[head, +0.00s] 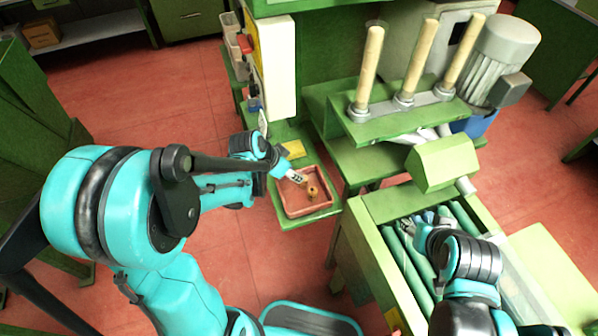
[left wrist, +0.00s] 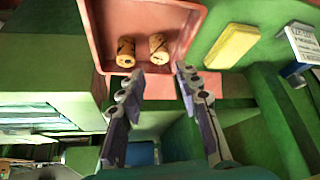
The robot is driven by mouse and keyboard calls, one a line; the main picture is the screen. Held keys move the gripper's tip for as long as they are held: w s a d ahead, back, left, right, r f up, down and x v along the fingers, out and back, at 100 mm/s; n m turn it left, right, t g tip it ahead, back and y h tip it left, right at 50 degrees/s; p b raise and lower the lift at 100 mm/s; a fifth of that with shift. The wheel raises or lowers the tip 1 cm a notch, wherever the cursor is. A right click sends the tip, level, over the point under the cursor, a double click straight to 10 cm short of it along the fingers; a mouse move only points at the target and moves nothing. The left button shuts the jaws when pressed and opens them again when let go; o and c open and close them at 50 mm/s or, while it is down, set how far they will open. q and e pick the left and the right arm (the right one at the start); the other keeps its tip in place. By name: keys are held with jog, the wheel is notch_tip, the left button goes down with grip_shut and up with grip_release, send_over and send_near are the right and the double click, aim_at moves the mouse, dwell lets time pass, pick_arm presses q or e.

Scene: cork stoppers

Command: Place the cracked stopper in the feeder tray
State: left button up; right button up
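A reddish tray (head: 290,211) stands on a green shelf left of the machine; it also shows in the left wrist view (left wrist: 103,30). Two cork stoppers lie in it side by side. The left stopper (left wrist: 126,52) and the right stopper (left wrist: 158,48) both have dark marks; I cannot tell surely which is cracked. In the head view a cork (head: 312,192) shows beside my left gripper (head: 299,178). In the left wrist view my left gripper (left wrist: 160,73) is open and empty, fingertips near the tray's edge. My right gripper (head: 425,222) is over green rollers; its fingers are unclear.
A yellow block (left wrist: 232,45) and a white labelled box (left wrist: 301,42) lie beside the tray. Three wooden-coloured tubes (head: 368,65) rise from the green machine. Green rollers (head: 408,258) lie in the bench at right. Red floor is open at left.

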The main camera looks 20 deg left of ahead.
pick_arm(q)
jog(key=s+a+r+n+t+y, duration=0.1)
jog(key=s+r+n, duration=0.5)
jog(key=s+r, duration=0.6)
jog(key=s+t+y, duration=0.1)
jog(key=s+y, duration=0.1)
jog(key=s, duration=0.1)
jog(key=shift+a+n+p, duration=0.25)
jog(key=shift+n+p, duration=0.05)
